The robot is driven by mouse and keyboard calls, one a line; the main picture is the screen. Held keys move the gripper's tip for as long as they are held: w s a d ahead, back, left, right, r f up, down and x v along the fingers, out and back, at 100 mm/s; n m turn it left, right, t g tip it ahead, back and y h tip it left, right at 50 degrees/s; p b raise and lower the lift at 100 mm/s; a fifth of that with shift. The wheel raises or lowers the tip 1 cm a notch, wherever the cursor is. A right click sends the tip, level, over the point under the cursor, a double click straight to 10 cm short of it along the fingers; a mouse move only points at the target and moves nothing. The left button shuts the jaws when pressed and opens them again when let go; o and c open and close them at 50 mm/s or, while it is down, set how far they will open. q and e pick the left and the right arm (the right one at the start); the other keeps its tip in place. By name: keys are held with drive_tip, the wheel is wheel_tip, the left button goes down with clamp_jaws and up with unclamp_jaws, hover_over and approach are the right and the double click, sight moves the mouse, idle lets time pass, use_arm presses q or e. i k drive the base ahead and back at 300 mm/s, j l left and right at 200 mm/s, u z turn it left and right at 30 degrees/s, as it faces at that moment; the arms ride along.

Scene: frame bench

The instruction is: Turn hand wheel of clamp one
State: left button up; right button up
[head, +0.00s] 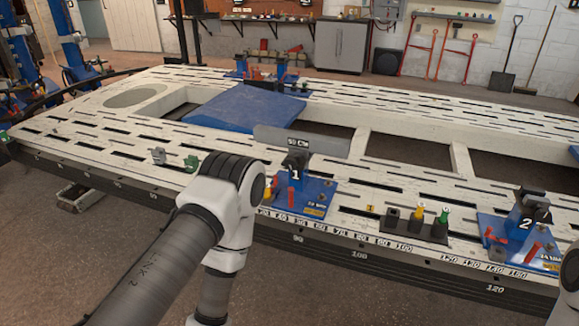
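Clamp one (296,174), a dark blue post marked "1", stands on a blue base plate near the bench's front edge, left of centre. I cannot make out which part is the hand wheel. My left arm's elbow covers the area left of the clamp and hides part of the base's left side. Its forearm drops out of the bottom edge, so the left gripper is out of view. My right gripper is also out of view.
The pale slotted frame bench (400,185) fills the middle. Clamp two (526,215) stands at the right. A black holder (412,228) with coloured pieces sits between the clamps. Small grey and green parts (191,162) sit left of my elbow. A blue panel (245,107) lies behind.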

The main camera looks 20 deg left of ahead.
sight(291, 164)
drive_tip(key=i+j, duration=0.3)
drive_tip(key=i, duration=0.15)
drive_tip(key=i+j+u, duration=0.1)
drive_tip(key=i+j, duration=0.2)
drive_tip(key=i, duration=0.2)
drive_tip(key=i+j, duration=0.3)
drive_tip(key=i, duration=0.15)
